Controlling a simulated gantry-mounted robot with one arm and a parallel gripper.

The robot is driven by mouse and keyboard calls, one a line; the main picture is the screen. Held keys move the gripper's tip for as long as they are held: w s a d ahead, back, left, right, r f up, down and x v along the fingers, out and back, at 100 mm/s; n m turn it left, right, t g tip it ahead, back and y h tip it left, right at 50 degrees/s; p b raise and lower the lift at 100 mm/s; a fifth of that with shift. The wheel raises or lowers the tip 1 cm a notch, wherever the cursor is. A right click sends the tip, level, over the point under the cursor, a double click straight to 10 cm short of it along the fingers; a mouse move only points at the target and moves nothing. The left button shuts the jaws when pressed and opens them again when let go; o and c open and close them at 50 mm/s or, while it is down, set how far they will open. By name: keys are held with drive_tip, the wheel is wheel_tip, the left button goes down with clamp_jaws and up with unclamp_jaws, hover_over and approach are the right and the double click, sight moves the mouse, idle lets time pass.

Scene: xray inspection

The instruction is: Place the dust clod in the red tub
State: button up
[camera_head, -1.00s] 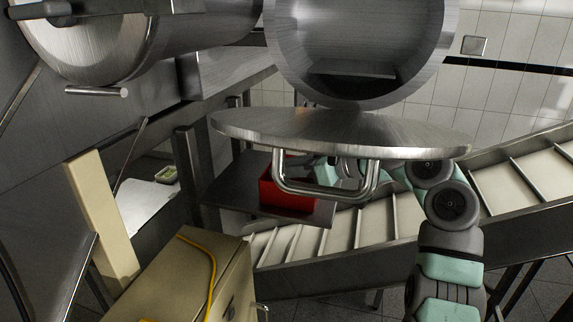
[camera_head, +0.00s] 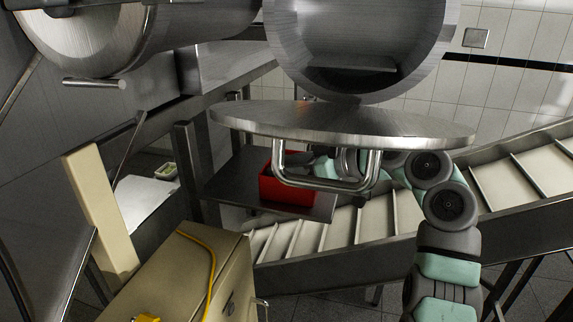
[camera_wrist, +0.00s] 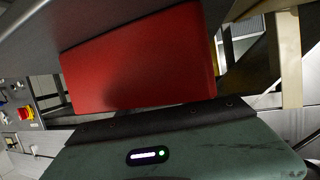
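The red tub (camera_head: 287,186) sits on a dark metal shelf (camera_head: 240,180) behind the round steel door, which partly hides it. In the wrist view the red tub (camera_wrist: 140,60) fills the upper middle, close beyond the green and black housing of my gripper (camera_wrist: 170,140). I cannot see the fingertips, so what they hold is hidden. In the head view the end of my arm is beside the tub's right side, mostly hidden behind the door and its handle. I cannot make out the dust clod in either view.
The open steel door (camera_head: 340,125) with its bar handle (camera_head: 325,184) hangs in front of the shelf. A sloped conveyor (camera_head: 375,222) runs past on the right. A beige cabinet (camera_head: 185,275) stands at front left. A small tray (camera_head: 166,172) lies on a white surface at left.

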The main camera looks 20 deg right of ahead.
drive_tip(key=shift+o, duration=0.6)
drive_tip(key=shift+w+d+f, duration=0.1)
drive_tip(key=shift+f, duration=0.5)
drive_tip(key=shift+r, duration=0.3)
drive_tip(key=shift+s+d+r, duration=0.1)
drive_tip(key=shift+s+r, duration=0.1)
drive_tip(key=shift+r, duration=0.1)
drive_tip(key=b+v, duration=0.2)
drive_tip(key=v, duration=0.8)
drive_tip(key=shift+s+d+r+b, duration=0.1)
drive_tip(key=shift+r+b, duration=0.15)
drive_tip(key=shift+b, duration=0.05)
drive_tip(key=shift+s+d+r, duration=0.35)
drive_tip(key=shift+s, duration=0.2)
